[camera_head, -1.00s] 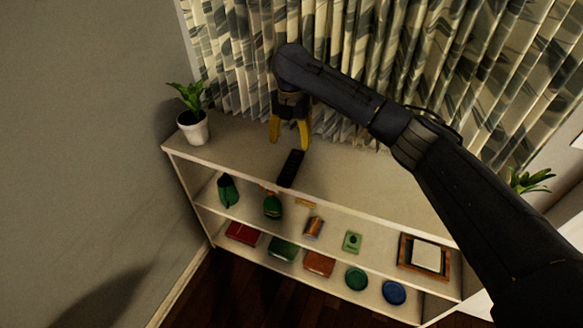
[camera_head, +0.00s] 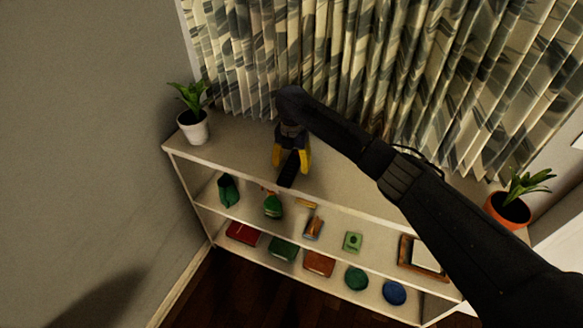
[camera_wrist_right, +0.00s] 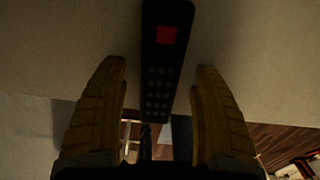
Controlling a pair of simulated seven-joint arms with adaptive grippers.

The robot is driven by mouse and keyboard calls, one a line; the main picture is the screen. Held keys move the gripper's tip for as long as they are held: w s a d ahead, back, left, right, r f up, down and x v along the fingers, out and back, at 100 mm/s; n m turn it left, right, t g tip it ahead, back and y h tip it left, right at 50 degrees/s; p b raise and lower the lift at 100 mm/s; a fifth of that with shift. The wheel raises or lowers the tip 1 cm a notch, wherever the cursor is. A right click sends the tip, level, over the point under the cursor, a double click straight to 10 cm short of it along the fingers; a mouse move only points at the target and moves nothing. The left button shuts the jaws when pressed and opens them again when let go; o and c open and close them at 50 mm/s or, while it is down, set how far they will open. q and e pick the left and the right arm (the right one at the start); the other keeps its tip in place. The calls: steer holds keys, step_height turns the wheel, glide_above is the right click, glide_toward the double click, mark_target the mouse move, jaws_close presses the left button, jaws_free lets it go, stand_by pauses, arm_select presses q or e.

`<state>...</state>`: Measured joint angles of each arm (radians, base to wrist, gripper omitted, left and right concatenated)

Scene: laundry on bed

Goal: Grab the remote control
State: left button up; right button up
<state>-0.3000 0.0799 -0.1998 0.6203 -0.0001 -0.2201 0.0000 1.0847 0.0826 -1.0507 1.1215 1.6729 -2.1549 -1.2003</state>
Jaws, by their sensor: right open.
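The black remote control (camera_head: 289,169) lies on the top of the white shelf unit, near its front edge. In the right wrist view the remote (camera_wrist_right: 163,62) shows a red square and rows of grey buttons. My right gripper (camera_head: 291,168), with yellow fingers, is over the remote. In the wrist view my right gripper (camera_wrist_right: 162,78) is open, with one finger on each side of the remote's near end and a gap on both sides. I cannot tell how high the fingertips are above the shelf top. My left gripper is not in view.
A potted plant (camera_head: 193,125) stands at the shelf top's left end, and another in an orange pot (camera_head: 508,208) at the right. The curtain (camera_head: 330,60) hangs behind. Lower shelves hold books, a can and other small items. The shelf top (camera_head: 350,185) right of the remote is clear.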

steer(key=shift+f, duration=0.4)
steer(key=c, duration=1.3)
